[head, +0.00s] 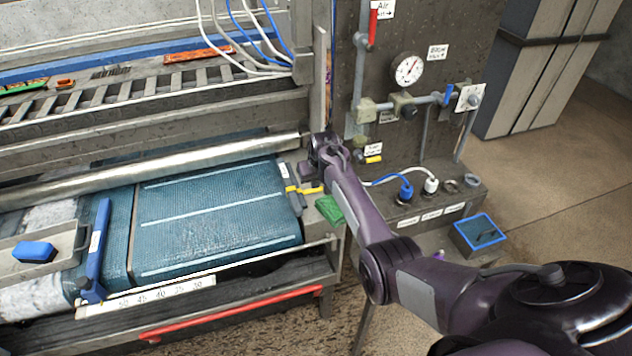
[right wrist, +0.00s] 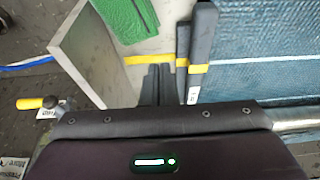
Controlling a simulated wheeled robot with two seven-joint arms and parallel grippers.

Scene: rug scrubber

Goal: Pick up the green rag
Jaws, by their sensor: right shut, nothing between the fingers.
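The green rag (head: 329,209) lies crumpled at the right end of the machine's front, just past the blue belt. It also shows at the top of the right wrist view (right wrist: 125,18), partly cut off by the picture edge. My right gripper (head: 308,180) points down above the strip between the belt and the rag, a little behind the rag. Its dark fingers (right wrist: 157,82) are together with nothing between them, apart from the rag. My left gripper is not in view.
The blue ribbed belt (head: 215,215) is left of my gripper, with dark upright bars (right wrist: 201,50) at its end. A grey plate (right wrist: 92,50) stands beside the rag. A control panel with a gauge (head: 407,69), valves and hoses is to the right. A blue-rimmed tray (head: 478,232) is further right.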

